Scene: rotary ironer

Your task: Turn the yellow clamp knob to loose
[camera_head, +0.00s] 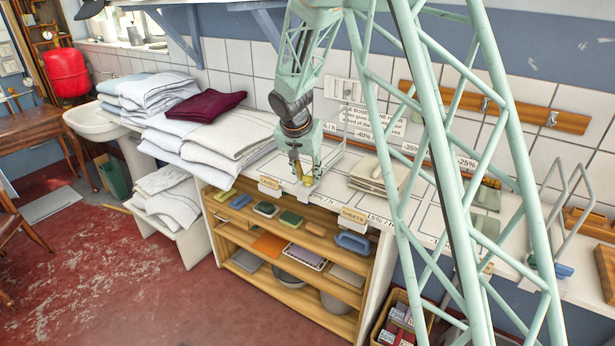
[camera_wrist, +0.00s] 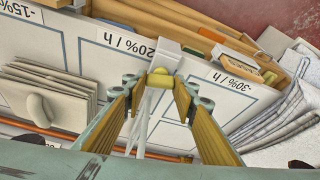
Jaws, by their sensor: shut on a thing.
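The yellow clamp knob (camera_wrist: 160,80) sits on a pale grey clamp bracket (camera_wrist: 172,57) at the front edge of the white counter. In the head view the knob (camera_head: 307,180) is small and partly covered by my gripper (camera_head: 302,170), which reaches down on it from above. In the wrist view my gripper (camera_wrist: 159,88) has its two yellow-brown fingers on either side of the knob. It is shut on the knob. The knob's turn marking cannot be made out.
Folded linen (camera_head: 236,134) and a dark red cloth (camera_head: 206,106) are stacked left of my gripper. A pile of beige pads (camera_head: 377,176) lies to its right. An open wooden shelf (camera_head: 290,232) with several items is below. Wire racks stand at the far right.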

